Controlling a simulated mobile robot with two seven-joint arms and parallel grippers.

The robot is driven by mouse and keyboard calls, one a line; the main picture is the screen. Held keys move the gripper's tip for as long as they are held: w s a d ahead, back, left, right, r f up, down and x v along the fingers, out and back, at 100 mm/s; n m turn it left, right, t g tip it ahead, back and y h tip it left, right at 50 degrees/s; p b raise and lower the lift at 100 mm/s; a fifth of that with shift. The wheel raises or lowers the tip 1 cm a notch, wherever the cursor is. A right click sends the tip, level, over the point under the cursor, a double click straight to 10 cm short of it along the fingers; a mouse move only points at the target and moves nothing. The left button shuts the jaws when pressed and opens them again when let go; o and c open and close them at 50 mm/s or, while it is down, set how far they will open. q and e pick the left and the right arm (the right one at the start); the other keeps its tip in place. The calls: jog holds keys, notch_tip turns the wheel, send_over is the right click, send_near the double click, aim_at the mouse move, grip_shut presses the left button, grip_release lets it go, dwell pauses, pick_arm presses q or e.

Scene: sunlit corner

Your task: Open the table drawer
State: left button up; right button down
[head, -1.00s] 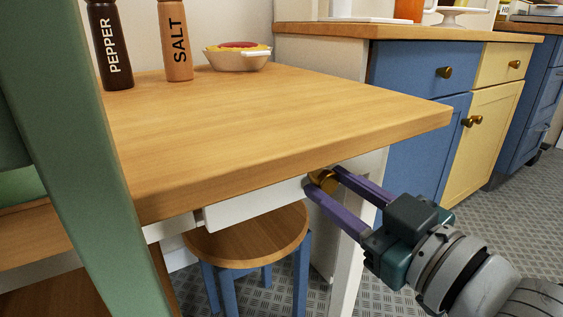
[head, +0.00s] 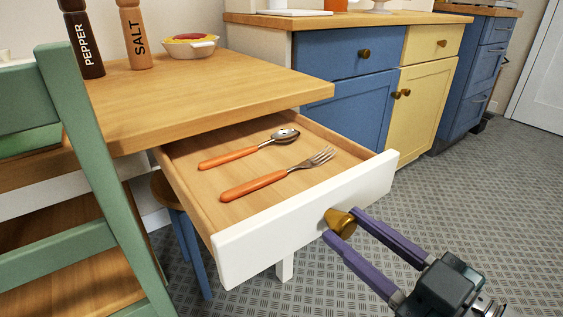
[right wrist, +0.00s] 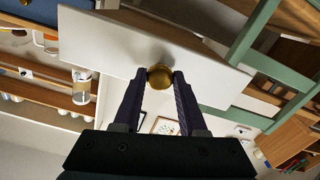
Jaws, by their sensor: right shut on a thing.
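The table drawer (head: 300,222) is pulled well out from under the wooden table (head: 190,92). Its white front faces my right arm. A brass knob (head: 341,223) sits on the middle of the front. My right gripper (head: 340,224) is shut on this knob, one purple finger on each side. The right wrist view also shows the knob (right wrist: 159,77) between the fingertips, with the white drawer front (right wrist: 110,45) behind it. Inside the drawer lie a spoon (head: 248,148) and a fork (head: 277,174), both with orange handles. My left gripper is not in view.
A green chair (head: 95,170) stands at the left, close to the drawer's left side. A stool (head: 185,225) is partly hidden under the table. Pepper and salt mills and a bowl (head: 190,46) stand on the table. Open floor (head: 470,185) lies to the right.

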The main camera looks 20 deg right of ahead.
jog(key=p+v, duration=0.1)
jog(key=v, duration=0.5)
jog(key=shift+s+p, duration=0.25)
jog(key=shift+p, duration=0.05)
jog(key=shift+c, duration=2.3)
grip_release()
jog(key=p+v, duration=0.1)
jog(key=v, duration=0.9)
